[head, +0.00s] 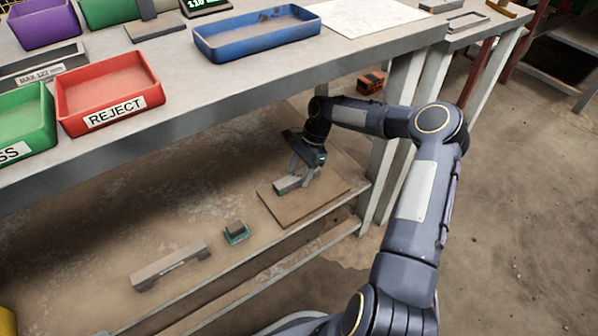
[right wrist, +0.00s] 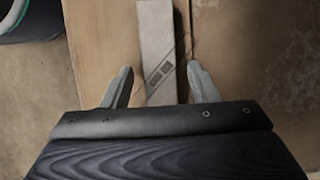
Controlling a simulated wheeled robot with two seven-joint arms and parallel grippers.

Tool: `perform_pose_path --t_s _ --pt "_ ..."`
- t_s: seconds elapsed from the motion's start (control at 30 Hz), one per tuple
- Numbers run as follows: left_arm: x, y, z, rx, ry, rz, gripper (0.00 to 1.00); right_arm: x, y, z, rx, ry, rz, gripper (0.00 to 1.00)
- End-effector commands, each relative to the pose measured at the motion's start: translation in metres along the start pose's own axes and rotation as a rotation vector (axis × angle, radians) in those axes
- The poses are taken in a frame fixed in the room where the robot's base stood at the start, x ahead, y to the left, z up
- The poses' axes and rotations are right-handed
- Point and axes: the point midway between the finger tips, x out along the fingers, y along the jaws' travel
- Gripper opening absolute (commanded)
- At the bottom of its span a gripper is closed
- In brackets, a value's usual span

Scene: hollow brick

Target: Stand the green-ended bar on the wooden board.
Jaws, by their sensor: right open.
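The green-ended bar (head: 288,184) is a grey bar with a green end, and it lies flat on the wooden board (head: 310,204) on the lower shelf. The bar also shows in the right wrist view (right wrist: 157,35), with dark markings on its top face; its green end is not clear there. My right gripper (head: 300,176) is open low over the board. In the right wrist view its fingers (right wrist: 160,84) stand on either side of the bar with a gap at each side. The gripper hides part of the bar in the head view. My left gripper is not in view.
A grey bar with feet (head: 172,265) and a small green-based block (head: 236,232) rest on the lower shelf left of the board. The upper bench edge (head: 215,130) overhangs it, carrying a red REJECT bin (head: 110,88) and a blue tray (head: 257,38). A bench leg stands right of the board.

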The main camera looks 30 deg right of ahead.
Motion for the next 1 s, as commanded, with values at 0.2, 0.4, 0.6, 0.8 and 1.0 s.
perform_pose_path --t_s 0.2,0.4,0.6,0.8,1.0 --pt "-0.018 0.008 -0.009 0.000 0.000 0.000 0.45 -0.042 -0.001 0.002 0.001 0.005 -0.001 0.54" --pt "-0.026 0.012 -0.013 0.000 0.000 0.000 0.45 -0.067 0.000 0.001 0.001 0.003 0.000 0.54" --pt "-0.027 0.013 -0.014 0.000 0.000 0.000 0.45 -0.072 0.000 0.000 0.000 0.001 0.001 0.54" --pt "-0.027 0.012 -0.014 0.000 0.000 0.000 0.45 -0.072 0.000 0.000 0.000 0.001 0.001 0.54" --pt "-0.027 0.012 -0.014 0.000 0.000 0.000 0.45 -0.072 0.000 0.000 0.000 0.001 0.001 0.54"
